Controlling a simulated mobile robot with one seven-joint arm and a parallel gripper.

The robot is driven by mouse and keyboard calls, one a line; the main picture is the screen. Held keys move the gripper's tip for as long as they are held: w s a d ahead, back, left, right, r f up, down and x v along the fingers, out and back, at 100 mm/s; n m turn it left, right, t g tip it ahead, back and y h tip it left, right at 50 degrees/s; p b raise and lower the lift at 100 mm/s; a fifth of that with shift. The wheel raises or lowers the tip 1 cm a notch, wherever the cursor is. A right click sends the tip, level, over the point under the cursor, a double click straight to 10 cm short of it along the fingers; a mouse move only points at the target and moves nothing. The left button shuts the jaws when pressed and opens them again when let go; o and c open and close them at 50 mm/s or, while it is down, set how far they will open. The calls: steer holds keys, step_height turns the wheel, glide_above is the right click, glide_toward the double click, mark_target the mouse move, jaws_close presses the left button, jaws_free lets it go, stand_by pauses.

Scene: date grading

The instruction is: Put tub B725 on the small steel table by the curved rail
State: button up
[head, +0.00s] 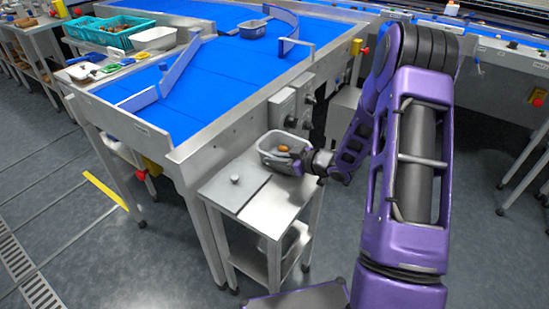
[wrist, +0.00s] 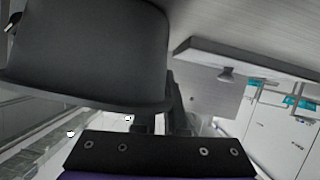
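A grey tub (head: 264,153) with a few orange-brown dates inside is at the back right of the small steel table (head: 281,207). My gripper (head: 303,162) is at the tub's right side and appears shut on its wall. In the wrist view the tub (wrist: 85,55) fills the upper left, with the dark gripper fingers (wrist: 176,112) against its edge. No number on the tub can be read. I cannot tell whether its base touches the table top. The curved rail (head: 289,22) stands on the blue belt behind.
A flat plate with a small knob (head: 235,180) covers the table's left part; the front right is bare. The blue sorting belt (head: 215,75) stands just behind. Another tub (head: 252,31) sits on it. Teal crates (head: 113,33) and a white tub (head: 153,39) are at the far left.

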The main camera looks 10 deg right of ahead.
steer(key=o, duration=0.3)
steer(key=shift+r, duration=0.15)
steer(key=p+v, duration=0.2)
steer(key=v, duration=1)
steer(key=shift+r, duration=0.1)
